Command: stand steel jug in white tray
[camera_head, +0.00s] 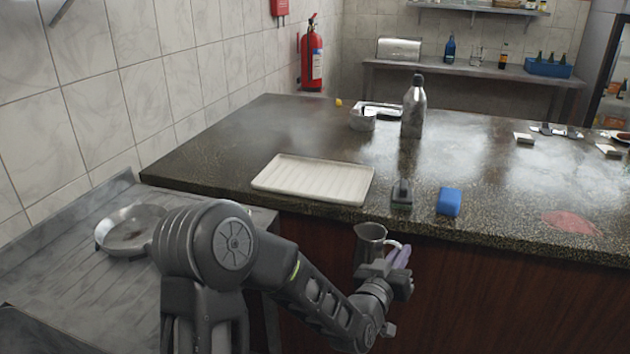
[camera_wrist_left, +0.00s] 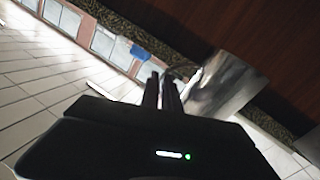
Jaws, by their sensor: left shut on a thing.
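The steel jug (camera_head: 370,241) is upright in front of the counter, below its top edge, with its handle on the right. My left gripper (camera_head: 398,256) is shut on the jug at its handle side. In the left wrist view the jug (camera_wrist_left: 222,86) is beside the fingers of my left gripper (camera_wrist_left: 163,82), and the exact grip on the handle is hard to make out. The white tray (camera_head: 314,180) lies on the counter near its front left edge, ribbed and empty, up and to the left of the jug. My right gripper does not show.
A dark green-grey block (camera_head: 402,196) and a blue sponge (camera_head: 449,202) lie near the counter's front edge, right of the tray. A grey bottle (camera_head: 413,108) and a small pot (camera_head: 362,120) stand farther back. A pan (camera_head: 131,229) sits on the steel side table.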

